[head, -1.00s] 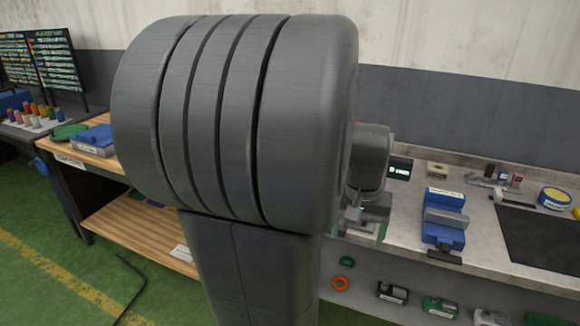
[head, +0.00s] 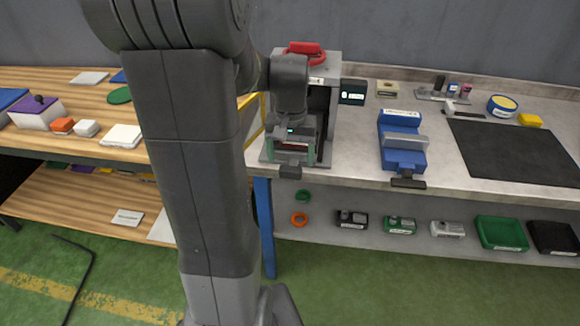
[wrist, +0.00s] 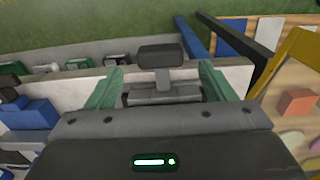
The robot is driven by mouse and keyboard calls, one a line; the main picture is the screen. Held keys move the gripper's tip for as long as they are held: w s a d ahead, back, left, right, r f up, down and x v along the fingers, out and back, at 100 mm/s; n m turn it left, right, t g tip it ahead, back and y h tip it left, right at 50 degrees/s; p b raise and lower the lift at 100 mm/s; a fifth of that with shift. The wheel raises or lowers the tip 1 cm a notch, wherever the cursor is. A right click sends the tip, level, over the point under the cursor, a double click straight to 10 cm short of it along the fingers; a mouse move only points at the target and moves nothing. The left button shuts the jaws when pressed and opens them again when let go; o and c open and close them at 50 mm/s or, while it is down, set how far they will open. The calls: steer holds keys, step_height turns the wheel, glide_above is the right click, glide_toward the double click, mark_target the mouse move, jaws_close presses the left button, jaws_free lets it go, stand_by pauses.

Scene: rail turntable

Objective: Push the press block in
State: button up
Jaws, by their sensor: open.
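The press (head: 333,85) is a grey upright frame with a red handle on top, at the left end of the grey bench in the head view. A dark block-shaped knob (head: 290,171) sticks out at its front, low down; it appears to be the press block's front end. In the wrist view this dark knob (wrist: 161,55) sits on a grey stem and slide between my fingers. My gripper (head: 293,152) is open in front of the press, its green fingers apart on either side of the slide. In the wrist view my gripper (wrist: 160,85) shows no clear contact with it.
A blue vise (head: 402,140) stands to the right on the bench, with a black mat (head: 515,150) beyond. A wooden bench (head: 60,140) is at left. Bins and small parts lie on the lower shelf.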

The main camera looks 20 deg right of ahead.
mark_target(291, 168)
steer(key=shift+f, duration=2.4)
